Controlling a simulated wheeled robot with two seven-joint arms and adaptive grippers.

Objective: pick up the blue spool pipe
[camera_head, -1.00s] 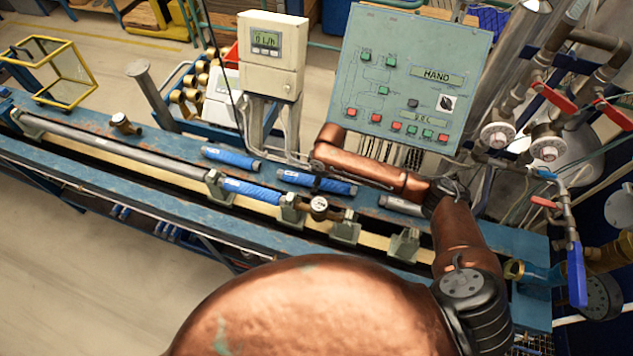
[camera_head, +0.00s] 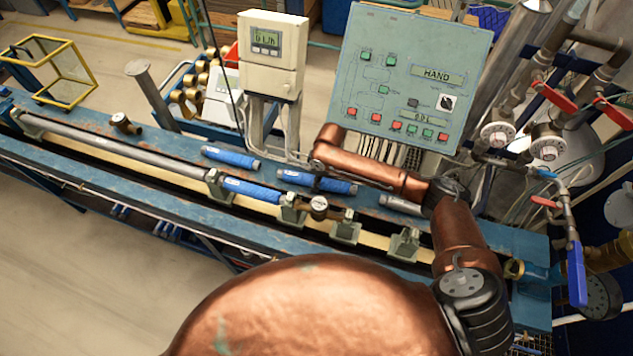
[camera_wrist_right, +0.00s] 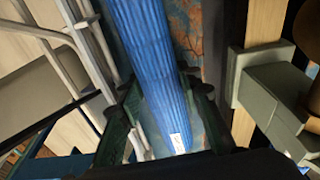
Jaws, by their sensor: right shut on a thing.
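A ribbed blue spool pipe (camera_head: 338,187) is on the blue bench top, below the grey display meter, partly hidden by my right arm. In the right wrist view the blue spool pipe (camera_wrist_right: 152,70) runs lengthwise between the dark fingers of my right gripper (camera_wrist_right: 165,112). The gripper is shut on it, with a small white label near its lower end. I cannot tell whether the pipe is clear of the bench. A second blue pipe (camera_head: 230,157) lies to its left, and a third (camera_head: 250,190) sits in the line of the front rail. My left gripper is not in view.
A grey display meter (camera_head: 272,50) and a button panel (camera_head: 412,75) stand behind the bench. Brass fittings (camera_head: 319,205) and grey-green clamps (camera_head: 345,230) line the front rail. Valves with red handles (camera_head: 553,97) are at the right. A yellow-framed box (camera_head: 65,80) is at the far left.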

